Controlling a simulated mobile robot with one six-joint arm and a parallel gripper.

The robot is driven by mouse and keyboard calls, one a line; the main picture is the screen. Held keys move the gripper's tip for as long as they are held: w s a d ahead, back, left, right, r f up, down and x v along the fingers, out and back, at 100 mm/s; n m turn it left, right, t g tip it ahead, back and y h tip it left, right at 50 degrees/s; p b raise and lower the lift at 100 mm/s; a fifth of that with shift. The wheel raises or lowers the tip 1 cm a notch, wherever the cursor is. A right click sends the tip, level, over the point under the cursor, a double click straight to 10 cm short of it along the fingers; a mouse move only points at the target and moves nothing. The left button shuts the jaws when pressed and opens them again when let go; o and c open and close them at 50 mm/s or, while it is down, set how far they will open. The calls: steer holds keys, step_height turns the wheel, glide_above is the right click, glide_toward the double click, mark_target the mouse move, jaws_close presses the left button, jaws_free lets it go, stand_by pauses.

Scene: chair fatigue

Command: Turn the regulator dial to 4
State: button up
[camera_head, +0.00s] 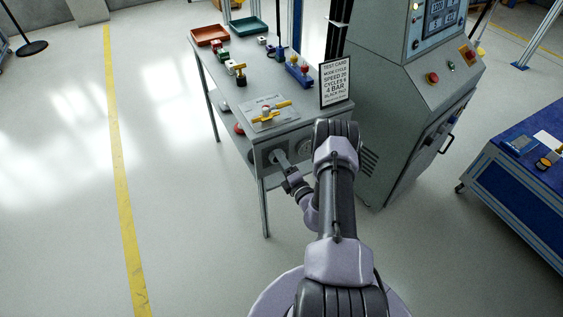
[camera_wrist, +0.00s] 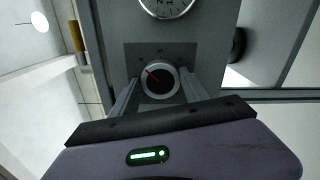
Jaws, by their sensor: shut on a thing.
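The regulator dial (camera_wrist: 159,82) is a round knob with a dark face and a light rim on the grey front panel. A red pointer line on it points up and left in the wrist view. My gripper (camera_wrist: 158,84) has one finger on each side of the knob and is shut on it. In the head view my gripper (camera_head: 279,158) reaches the panel under the front edge of the workbench, and the dial is hidden there. The scale marks around the knob are too small to read.
A round gauge (camera_wrist: 166,4) sits beside the knob on the panel, cut off in the wrist view. The bench (camera_head: 222,90) carries trays, blocks and a yellow-handled valve (camera_head: 267,112). A grey control cabinet (camera_head: 393,120) stands close on the right. Open floor lies left.

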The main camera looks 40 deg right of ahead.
steer(key=shift+f, duration=0.1)
stand_by(0.5)
steer(key=o, duration=1.4)
steer(key=shift+c, duration=0.2)
steer(key=shift+s, duration=0.1)
steer(key=p+v, duration=0.5)
steer(key=v, duration=1.2)
steer(key=shift+s+p, duration=0.15)
steer(key=shift+p, duration=0.2)
